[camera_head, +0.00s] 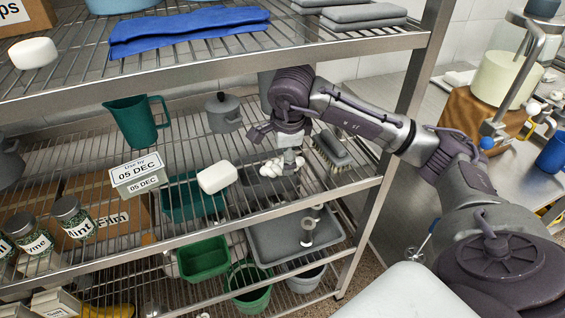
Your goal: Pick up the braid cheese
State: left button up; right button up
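A white, lumpy braid cheese (275,168) is on the middle wire shelf, in or over a dark grey tray (255,187). My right gripper (291,160) points down at the cheese's right end, and its fingertips overlap it in the picture. The fingers are small and partly merged with the cheese, so I cannot tell whether they are open or closed on it. My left gripper is not in view.
A brush (331,148) lies close right of the gripper. A white block (217,177) and a green basket (180,203) are to the left. A grey pot (223,113) stands behind. The upper shelf edge (330,48) runs above the arm.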

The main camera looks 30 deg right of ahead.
jog(key=shift+w+f, duration=0.1)
jog(key=shift+f, duration=0.1)
jog(key=x, duration=0.3)
jog(key=shift+w+f, duration=0.1)
jog(key=shift+f, duration=0.2)
jog(key=shift+w+d+f, duration=0.1)
jog(key=shift+w+f, duration=0.05)
jog(key=shift+f, duration=0.3)
jog(key=c, duration=1.3)
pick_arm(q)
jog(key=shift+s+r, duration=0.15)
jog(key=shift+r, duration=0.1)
pick_arm(e)
jog(key=shift+c, duration=0.5)
pick_arm(q)
jog(key=shift+p, duration=0.3)
pick_arm(e)
jog(key=shift+r, duration=0.1)
